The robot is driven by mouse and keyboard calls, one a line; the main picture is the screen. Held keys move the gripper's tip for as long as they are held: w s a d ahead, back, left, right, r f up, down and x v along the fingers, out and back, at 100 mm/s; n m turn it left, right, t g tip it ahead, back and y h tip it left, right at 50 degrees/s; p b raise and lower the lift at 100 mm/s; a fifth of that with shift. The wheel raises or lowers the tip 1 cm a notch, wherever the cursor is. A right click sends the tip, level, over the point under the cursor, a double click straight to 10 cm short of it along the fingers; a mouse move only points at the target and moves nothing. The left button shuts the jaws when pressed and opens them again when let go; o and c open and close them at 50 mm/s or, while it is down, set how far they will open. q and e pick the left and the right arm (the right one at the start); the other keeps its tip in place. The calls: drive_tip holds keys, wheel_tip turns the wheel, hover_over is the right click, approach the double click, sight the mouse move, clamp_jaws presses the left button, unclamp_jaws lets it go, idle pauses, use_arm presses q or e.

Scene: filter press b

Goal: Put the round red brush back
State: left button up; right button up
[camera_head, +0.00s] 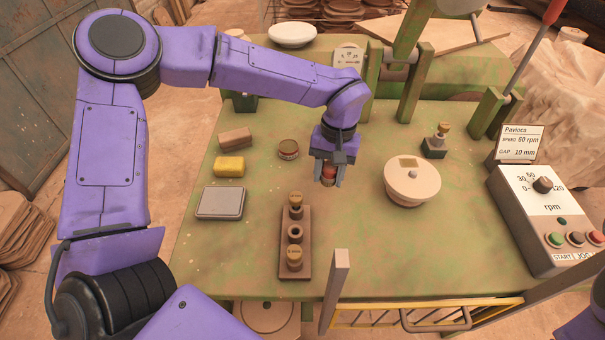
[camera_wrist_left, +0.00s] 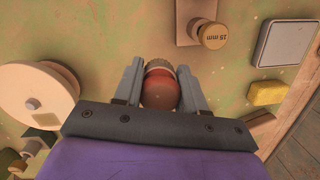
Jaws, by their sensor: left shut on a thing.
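The round red brush (camera_head: 328,172) is in the jaws of my left gripper (camera_head: 328,177), above the green table. In the left wrist view the brush (camera_wrist_left: 160,88) shows as a rounded red body with a tan end, with a finger of the gripper (camera_wrist_left: 160,84) on each side. Its lower end is small and partly hidden in the head view. A small round brown-topped piece (camera_head: 289,149) stands on the table left of the gripper; I cannot tell what it is. My right gripper is not in view.
A wooden block (camera_head: 281,262) with brass-topped pieces stands just in front of the gripper. A round lidded pot (camera_head: 412,186) stands right. A yellow sponge (camera_head: 230,167), a brown block (camera_head: 235,138) and a grey tray (camera_head: 221,204) lie left. A control box (camera_head: 550,215) borders the right.

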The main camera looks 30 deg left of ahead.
use_arm(q)
drive_tip(key=s+r+n+h+b, duration=0.1)
drive_tip(key=s+n+b, duration=0.25)
drive_tip(key=n, duration=0.55)
drive_tip(key=n+t+p, duration=0.1)
drive_tip(key=n+p, duration=0.1)
drive_tip(key=n, duration=0.1)
hover_over(296, 183)
drive_tip(key=f, duration=0.8)
drive_tip(key=shift+a+f, duration=0.2)
drive_tip(key=shift+f, duration=0.2)
wheel_tip(296, 183, down, 3)
drive_tip(key=shift+a+r, duration=0.1)
drive_tip(key=shift+w+f, duration=0.15)
drive_tip(key=shift+f, duration=0.1)
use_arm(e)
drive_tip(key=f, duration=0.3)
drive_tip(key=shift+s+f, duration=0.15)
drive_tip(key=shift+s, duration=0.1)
